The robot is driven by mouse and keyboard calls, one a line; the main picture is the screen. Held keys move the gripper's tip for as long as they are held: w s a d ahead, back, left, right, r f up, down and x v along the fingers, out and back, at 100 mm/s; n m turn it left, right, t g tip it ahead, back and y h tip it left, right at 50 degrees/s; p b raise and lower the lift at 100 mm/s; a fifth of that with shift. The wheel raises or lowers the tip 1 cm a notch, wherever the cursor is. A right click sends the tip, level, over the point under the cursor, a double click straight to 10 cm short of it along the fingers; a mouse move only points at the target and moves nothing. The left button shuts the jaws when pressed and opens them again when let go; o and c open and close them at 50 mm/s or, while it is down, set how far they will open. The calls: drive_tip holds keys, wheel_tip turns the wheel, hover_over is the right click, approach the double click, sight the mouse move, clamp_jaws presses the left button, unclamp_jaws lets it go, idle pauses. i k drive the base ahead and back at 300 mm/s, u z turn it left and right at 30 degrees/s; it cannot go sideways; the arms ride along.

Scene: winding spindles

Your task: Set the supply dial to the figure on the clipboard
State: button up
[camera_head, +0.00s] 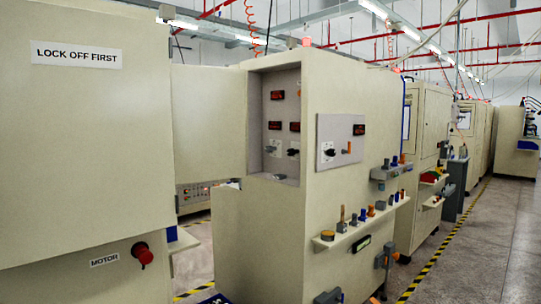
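No gripper of mine shows in this view. A recessed panel (281,110) in the middle cabinet holds several small red displays and dark dials, among them a left dial (270,149) and a right dial (293,152). A plate on the cabinet's right face carries another dark dial (328,152) and an orange lever (348,147). Their labels are too small to read, so I cannot tell which is the supply dial. A white sheet with a blue edge (406,122) hangs farther right; I cannot tell whether it is the clipboard, and no figure is legible.
The near left cabinet (90,150) bears a "LOCK OFF FIRST" sign (77,54) and a red knob (142,254) beside a "MOTOR" label (104,260). A shelf (340,237) with small parts juts from the middle cabinet. The aisle floor (480,250) at right looks clear.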

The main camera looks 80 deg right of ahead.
sight(291, 152)
drive_tip(key=z, duration=0.15)
drive_tip(key=k, duration=0.85)
drive_tip(key=z, duration=0.6)
drive_tip(key=k, duration=0.55)
drive_tip(key=z, duration=0.7)
drive_tip(key=i, duration=2.15)
drive_tip(key=u, duration=0.4)
